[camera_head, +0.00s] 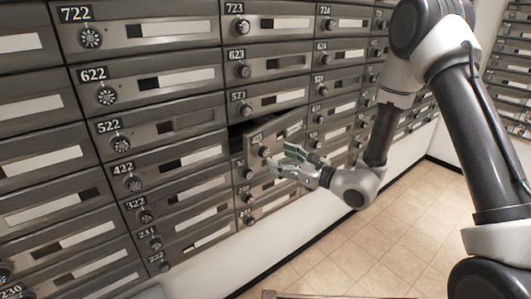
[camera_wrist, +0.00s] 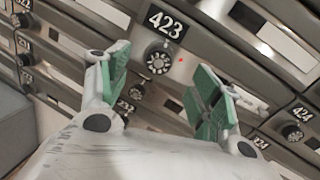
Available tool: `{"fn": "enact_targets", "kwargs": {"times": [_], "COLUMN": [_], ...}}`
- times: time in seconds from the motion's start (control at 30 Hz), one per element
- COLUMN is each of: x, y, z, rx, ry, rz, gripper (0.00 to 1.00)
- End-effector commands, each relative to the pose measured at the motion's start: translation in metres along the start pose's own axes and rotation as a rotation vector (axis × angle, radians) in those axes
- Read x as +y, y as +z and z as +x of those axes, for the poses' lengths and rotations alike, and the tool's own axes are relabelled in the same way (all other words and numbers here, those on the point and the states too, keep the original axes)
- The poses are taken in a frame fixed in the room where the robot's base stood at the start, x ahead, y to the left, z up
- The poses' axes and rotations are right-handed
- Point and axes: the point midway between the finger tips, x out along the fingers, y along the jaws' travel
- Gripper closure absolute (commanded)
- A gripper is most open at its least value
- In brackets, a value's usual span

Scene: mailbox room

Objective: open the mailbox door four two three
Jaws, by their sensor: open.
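Mailbox door 423 (camera_head: 283,130) is a grey metal door with a black number plate and a round dial. In the head view it stands ajar, tilted out from its row, with a dark gap at its upper left. The wrist view shows its number plate (camera_wrist: 165,22) and its dial (camera_wrist: 157,60) close up. My gripper (camera_head: 281,160) is in front of the lower part of this door. In the wrist view its green-padded fingers (camera_wrist: 163,88) are spread apart, with nothing held between them. The dial lies just beyond the fingertips, between them.
Neighbouring doors, such as 422 (camera_head: 150,177) and 523 (camera_head: 268,99), look shut around it. Door 424's dial (camera_wrist: 292,133) shows at the lower right of the wrist view. The tiled floor (camera_head: 385,235) to the right is clear. More mailboxes (camera_head: 513,75) line the far right wall.

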Motion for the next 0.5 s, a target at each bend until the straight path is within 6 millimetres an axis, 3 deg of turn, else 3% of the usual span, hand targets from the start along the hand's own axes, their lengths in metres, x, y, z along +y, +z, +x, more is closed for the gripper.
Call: {"fn": "enact_targets", "kwargs": {"times": [0.3,0.5], "x": [0.001,0.001], "y": [0.000,0.000], "z": [0.052,0.065], "rx": [0.000,0.001], "ry": [0.003,0.003], "rz": [-0.001,0.001], "gripper": [0.36,0.36]}}
